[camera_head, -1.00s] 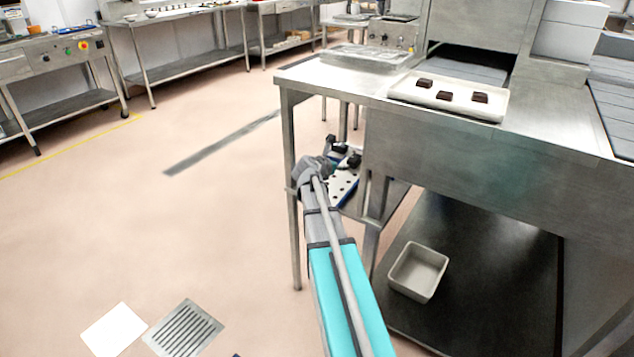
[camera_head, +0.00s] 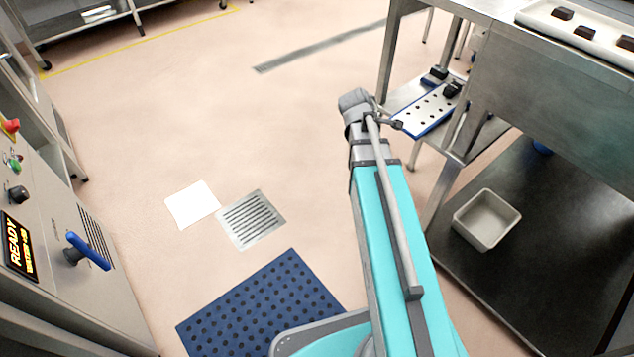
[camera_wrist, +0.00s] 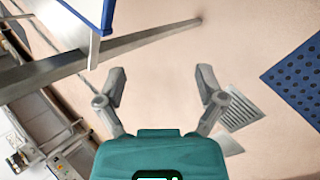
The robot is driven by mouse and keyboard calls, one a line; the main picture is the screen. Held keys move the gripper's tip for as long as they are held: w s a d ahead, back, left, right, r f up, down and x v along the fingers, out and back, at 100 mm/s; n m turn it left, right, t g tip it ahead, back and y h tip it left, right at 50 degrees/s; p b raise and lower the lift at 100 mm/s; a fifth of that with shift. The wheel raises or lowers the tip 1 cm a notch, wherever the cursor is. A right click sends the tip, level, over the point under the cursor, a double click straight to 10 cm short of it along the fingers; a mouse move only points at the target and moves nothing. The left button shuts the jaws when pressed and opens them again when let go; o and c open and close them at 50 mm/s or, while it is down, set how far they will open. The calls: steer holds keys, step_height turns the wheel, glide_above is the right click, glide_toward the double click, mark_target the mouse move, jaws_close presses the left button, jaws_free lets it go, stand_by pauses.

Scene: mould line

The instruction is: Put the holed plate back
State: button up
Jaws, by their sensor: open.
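The holed plate (camera_head: 428,112) is pale with dark holes and a blue edge. In the head view it lies at the low shelf beside the steel bench, with dark fittings (camera_head: 452,90) at its far end. My gripper shows in the wrist view (camera_wrist: 161,78) with its two fingers wide apart and nothing between them. In the head view my wrist is just left of the plate's near end, and the fingers are hard to make out. A blue-edged panel, probably this plate, shows at the top left of the wrist view (camera_wrist: 90,14), apart from the fingers.
A steel bench carries a white tray (camera_head: 548,20) with dark pieces. A pale bin (camera_head: 487,220) sits on its dark lower shelf. A blue holed mat (camera_head: 262,310), a drain (camera_head: 250,220) and a white sheet (camera_head: 192,205) lie on the floor. A control panel (camera_head: 45,235) stands left.

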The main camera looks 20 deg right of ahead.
steer(key=s+a+f+m+g+y, duration=0.1)
steer(key=s+a+m+y, duration=0.2)
steer(key=a, duration=0.7)
steer(key=s+a+f+m+g+y, duration=0.2)
steer(key=s+a+m+y, duration=0.1)
steer(key=s+a+m, duration=0.4)
steer(key=s+a, duration=0.2)
steer(key=a, duration=0.2)
steer(key=shift+a+f, duration=0.25)
steer(key=shift+a, duration=0.05)
steer(key=shift+w, duration=0.1)
step_height(320, 180, up, 30)
steer(key=p, duration=2.9)
steer(key=shift+f, duration=0.25)
